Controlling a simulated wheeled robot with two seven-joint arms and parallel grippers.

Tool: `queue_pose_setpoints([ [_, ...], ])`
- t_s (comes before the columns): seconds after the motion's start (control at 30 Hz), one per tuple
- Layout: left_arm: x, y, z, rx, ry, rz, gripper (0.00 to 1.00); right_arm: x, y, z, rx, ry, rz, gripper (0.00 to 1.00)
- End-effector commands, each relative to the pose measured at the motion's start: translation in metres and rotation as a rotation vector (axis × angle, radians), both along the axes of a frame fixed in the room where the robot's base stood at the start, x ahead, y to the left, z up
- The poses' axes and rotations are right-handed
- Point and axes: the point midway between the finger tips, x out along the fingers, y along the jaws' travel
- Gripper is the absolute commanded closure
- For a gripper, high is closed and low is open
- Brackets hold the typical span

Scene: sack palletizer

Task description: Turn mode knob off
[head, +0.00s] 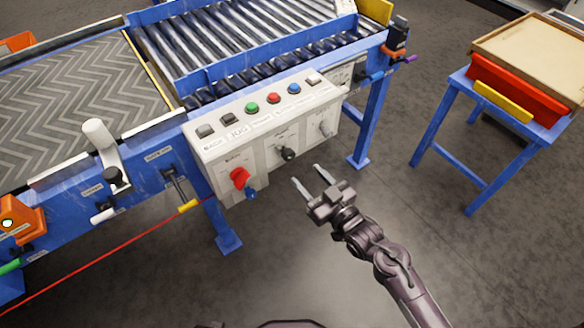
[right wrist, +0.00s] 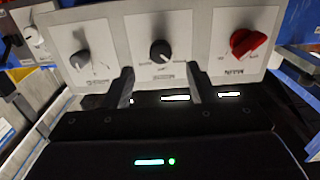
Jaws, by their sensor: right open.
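A light grey control box (head: 213,150) on the blue conveyor frame carries three knobs on its lower front. The middle black knob (head: 288,153) looks like the mode knob, but its label is too small to read. In the right wrist view, where the panel appears upside down, the black knob (right wrist: 161,52) sits just beyond and between the fingertips. My right gripper (head: 308,176) is open and empty, its fingers pointing at this knob, apart from it in the head view. The knob's exact setting is hard to tell. My left gripper is not in view.
A red knob (head: 239,177) and a grey knob (head: 325,128) flank the black one. Above them is a row of buttons, including a green one (head: 252,108) and a red one (head: 274,98). A blue stand (head: 455,111) is at right. The floor between is clear.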

Motion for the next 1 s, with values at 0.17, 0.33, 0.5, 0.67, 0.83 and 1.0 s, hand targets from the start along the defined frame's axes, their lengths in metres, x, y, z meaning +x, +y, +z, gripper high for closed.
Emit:
queue_pose_setpoints([
  [0.17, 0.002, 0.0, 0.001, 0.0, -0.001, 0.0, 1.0, 0.018, 0.013, 0.005, 0.006, -0.009, 0.002, 0.48],
  [0.33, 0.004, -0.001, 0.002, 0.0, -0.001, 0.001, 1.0, 0.041, 0.028, 0.004, 0.004, -0.007, 0.001, 0.48],
  [0.5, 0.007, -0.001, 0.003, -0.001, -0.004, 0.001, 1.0, 0.058, 0.04, 0.003, 0.003, -0.005, 0.001, 0.48],
  [0.67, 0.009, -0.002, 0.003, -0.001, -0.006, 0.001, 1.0, 0.063, 0.044, 0.003, 0.003, -0.004, 0.002, 0.48],
  [0.83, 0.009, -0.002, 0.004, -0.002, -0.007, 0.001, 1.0, 0.064, 0.044, 0.003, 0.002, -0.003, 0.001, 0.48],
  [1.0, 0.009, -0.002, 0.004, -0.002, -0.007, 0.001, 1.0, 0.064, 0.043, 0.003, 0.002, -0.003, 0.001, 0.64],
])
